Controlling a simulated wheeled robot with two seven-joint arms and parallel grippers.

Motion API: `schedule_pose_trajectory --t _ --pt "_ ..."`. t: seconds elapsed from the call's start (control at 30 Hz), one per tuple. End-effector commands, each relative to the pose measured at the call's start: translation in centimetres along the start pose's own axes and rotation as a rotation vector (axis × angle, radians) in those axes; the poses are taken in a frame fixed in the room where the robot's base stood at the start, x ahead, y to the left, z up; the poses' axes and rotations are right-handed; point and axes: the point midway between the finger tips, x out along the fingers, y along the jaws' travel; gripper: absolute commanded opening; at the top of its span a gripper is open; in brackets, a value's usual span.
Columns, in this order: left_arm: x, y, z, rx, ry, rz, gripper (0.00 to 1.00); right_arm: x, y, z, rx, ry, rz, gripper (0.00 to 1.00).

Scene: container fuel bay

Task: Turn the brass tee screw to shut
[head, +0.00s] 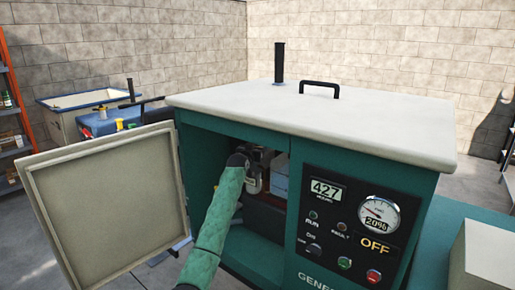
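A green generator cabinet (233,259) stands in front of me with its left door (105,205) swung wide open. My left arm reaches up from the bottom of the picture into the opening. Its dark wrist end and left gripper (246,157) are at the upper part of the bay, next to a pale grey fitting (253,181). The fingers are too small and too covered to tell whether they are open or shut. I cannot make out the brass tee screw; it may be hidden behind my arm and gripper. My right gripper is not in view.
A control panel (330,267) with a gauge, an OFF display and buttons is right of the opening. The cabinet top (310,112) overhangs the bay. A blue-grey box (281,180) sits inside, right of the gripper. Orange shelving (12,90) stands far left.

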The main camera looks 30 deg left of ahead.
Motion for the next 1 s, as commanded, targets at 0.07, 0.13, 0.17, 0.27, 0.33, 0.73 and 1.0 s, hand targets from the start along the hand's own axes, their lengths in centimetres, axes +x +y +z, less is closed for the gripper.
schedule_pose_trajectory --t 0.07,0.13,0.17,0.27,0.33,0.73,1.0 --pt "-0.3 0.0 0.1 0.0 0.001 0.0 0.62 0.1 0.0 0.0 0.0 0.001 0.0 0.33" --pt "-0.9 0.0 0.2 0.001 0.0 0.0 0.62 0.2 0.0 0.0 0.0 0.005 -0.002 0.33" --pt "-1.2 0.0 0.2 0.001 0.0 0.0 0.62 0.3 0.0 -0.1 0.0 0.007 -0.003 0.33" --pt "-2.7 0.0 0.2 0.002 0.0 0.0 0.62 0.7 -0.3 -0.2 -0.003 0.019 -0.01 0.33" --pt "-3.8 0.0 0.3 0.002 0.001 0.0 0.62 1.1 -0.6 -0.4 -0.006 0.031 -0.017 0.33" --pt "-7.7 -0.1 0.0 0.0 0.001 0.0 0.62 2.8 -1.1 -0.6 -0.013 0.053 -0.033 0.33" --pt "-7.8 0.0 0.0 0.0 0.001 0.0 0.6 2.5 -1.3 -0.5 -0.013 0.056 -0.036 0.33"
